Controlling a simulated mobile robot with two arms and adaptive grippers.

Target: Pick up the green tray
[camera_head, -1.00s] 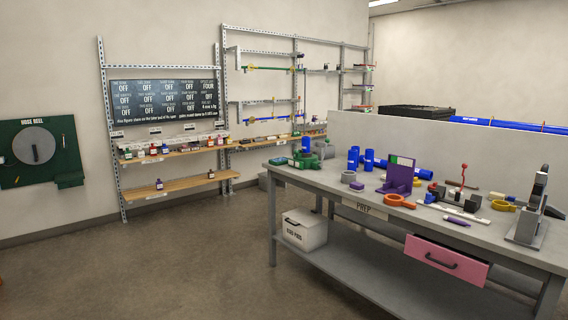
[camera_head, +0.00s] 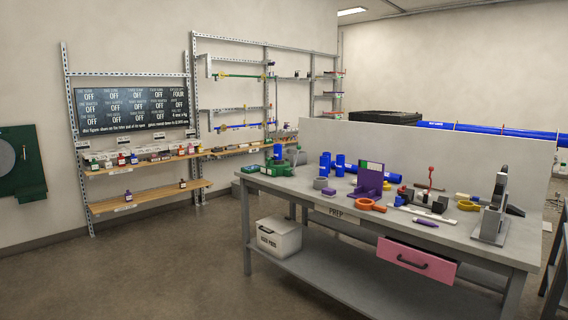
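Neither gripper is in view. No plainly shaped green tray can be made out. A green item (camera_head: 279,167) sits at the left end of the prep table, with grey round parts beside it; at this size I cannot tell whether it is a tray. A dark green wall board (camera_head: 20,160) is cut off at the left edge, with a green ledge at its lower right.
The prep table (camera_head: 345,207) holds blue cylinders (camera_head: 340,165), a purple stand (camera_head: 370,180) and an orange ring (camera_head: 371,205). A white box (camera_head: 279,236) is on its lower shelf and a pink drawer (camera_head: 417,260) hangs at its front. The floor (camera_head: 170,270) at left is clear.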

